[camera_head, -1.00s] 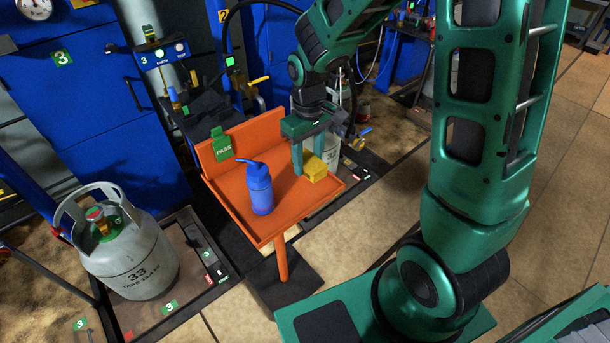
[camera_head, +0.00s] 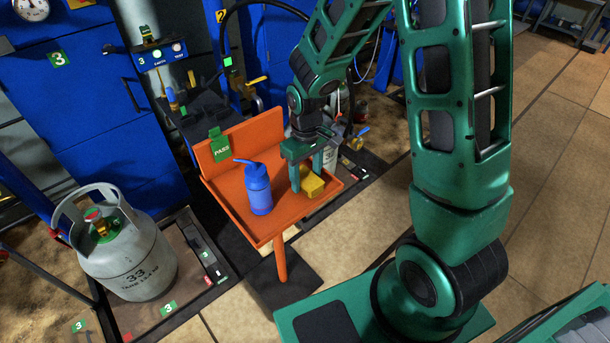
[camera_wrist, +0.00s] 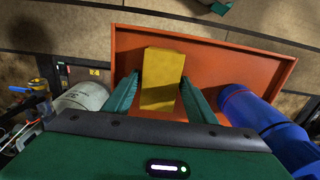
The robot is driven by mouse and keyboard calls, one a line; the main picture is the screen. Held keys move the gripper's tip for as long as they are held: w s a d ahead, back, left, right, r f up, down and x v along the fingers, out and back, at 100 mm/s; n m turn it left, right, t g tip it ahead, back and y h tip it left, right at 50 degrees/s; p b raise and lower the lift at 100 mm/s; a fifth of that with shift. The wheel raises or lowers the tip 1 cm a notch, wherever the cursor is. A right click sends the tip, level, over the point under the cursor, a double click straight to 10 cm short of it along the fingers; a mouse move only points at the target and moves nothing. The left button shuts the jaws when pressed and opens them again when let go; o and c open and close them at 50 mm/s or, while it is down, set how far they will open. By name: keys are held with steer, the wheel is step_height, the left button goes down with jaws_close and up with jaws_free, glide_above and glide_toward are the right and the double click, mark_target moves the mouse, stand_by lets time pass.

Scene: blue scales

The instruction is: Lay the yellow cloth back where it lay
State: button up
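The yellow cloth (camera_head: 312,184) is a small folded block on the orange tray (camera_head: 232,192), near its right end. My gripper (camera_head: 309,178) is low over the tray, pointing down at the cloth. In the wrist view the cloth (camera_wrist: 162,78) lies between the two green fingers (camera_wrist: 158,92). The fingers are spread, with a gap showing on each side of the cloth. The cloth seems to rest on the tray; its underside is hidden.
A blue bottle (camera_head: 258,188) stands on the tray left of my gripper. A green PASS tag (camera_head: 219,146) hangs on the tray's back wall. A grey gas cylinder (camera_head: 124,248) stands at lower left. Another cylinder (camera_head: 331,152) is behind the tray.

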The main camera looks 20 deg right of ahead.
mark_target(306, 177)
steer(key=shift+o, duration=0.6)
step_height(306, 177, up, 12)
steer(key=s+d+r+m, duration=0.55)
steer(key=s+d, duration=0.35)
steer(key=d, duration=0.3)
steer(key=s+d+r+m, duration=0.1)
steer(key=s+d+m, duration=0.1)
steer(key=s, duration=0.5)
steer(key=s+d+r+m, duration=0.1)
steer(key=s+d+m, duration=0.1)
steer(key=s, duration=0.5)
steer(key=shift+s+d, duration=0.3)
steer(key=shift+d, duration=0.45)
steer(key=shift+r+m, duration=0.1)
steer(key=shift+m, duration=0.15)
